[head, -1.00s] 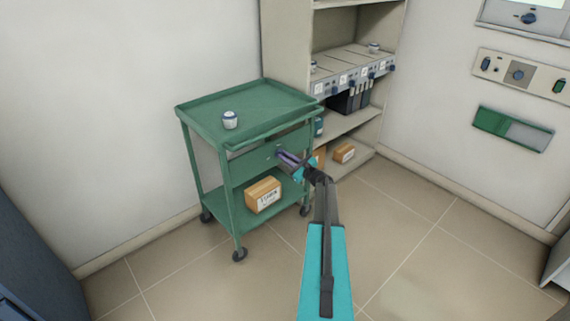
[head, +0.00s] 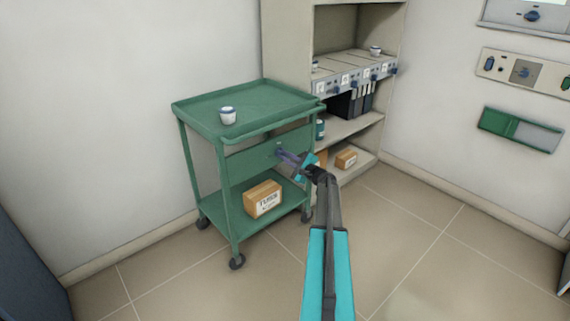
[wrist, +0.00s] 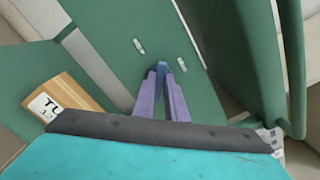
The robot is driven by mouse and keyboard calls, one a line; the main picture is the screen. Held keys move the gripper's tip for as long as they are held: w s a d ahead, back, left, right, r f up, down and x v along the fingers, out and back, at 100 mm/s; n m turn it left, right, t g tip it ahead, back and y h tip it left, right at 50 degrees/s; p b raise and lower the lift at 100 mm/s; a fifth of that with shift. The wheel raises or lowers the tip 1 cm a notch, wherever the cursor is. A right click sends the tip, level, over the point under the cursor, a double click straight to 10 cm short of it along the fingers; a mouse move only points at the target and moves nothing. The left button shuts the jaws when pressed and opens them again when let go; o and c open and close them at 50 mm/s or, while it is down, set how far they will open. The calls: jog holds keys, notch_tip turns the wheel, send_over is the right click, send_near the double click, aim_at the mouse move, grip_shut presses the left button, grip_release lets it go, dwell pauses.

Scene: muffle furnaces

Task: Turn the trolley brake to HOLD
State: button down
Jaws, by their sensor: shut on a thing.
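The green trolley (head: 215,165) stands against the wall at the left of the head view. Its brake knob, a small blue piece (wrist: 162,66), sits on the green front panel, with two short white marks near it in the wrist view. My gripper (wrist: 163,75) has its purple fingers closed together on the blue knob. In the head view my gripper (head: 281,152) reaches the trolley's front panel from the right. The fingers cover most of the knob, and I cannot read which setting it points to.
A white-and-blue pot (head: 228,116) stands on the trolley top. A cardboard box (head: 263,199) lies on its lower shelf. A shelf unit (head: 345,127) with a row of control modules stands behind. The tiled floor (head: 420,255) in front is clear.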

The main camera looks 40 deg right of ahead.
jog(key=n+b, duration=0.2)
jog(key=b, duration=0.2)
jog(key=n+b, duration=0.3)
jog(key=b, duration=0.1)
jog(key=n+b, duration=0.2)
jog(key=b, duration=0.1)
jog(key=shift+a+f+b, duration=0.1)
jog(key=shift+f+b, duration=0.2)
jog(key=shift+b, duration=0.1)
jog(key=shift+r+n+b, duration=0.1)
jog(key=shift+n+b, duration=0.25)
jog(key=shift+n, duration=0.25)
jog(key=c, duration=1.8)
grip_release()
jog(key=s+a+p, duration=0.1)
jog(key=s+p, duration=0.2)
jog(key=s, duration=1)
jog(key=shift+s, duration=0.35)
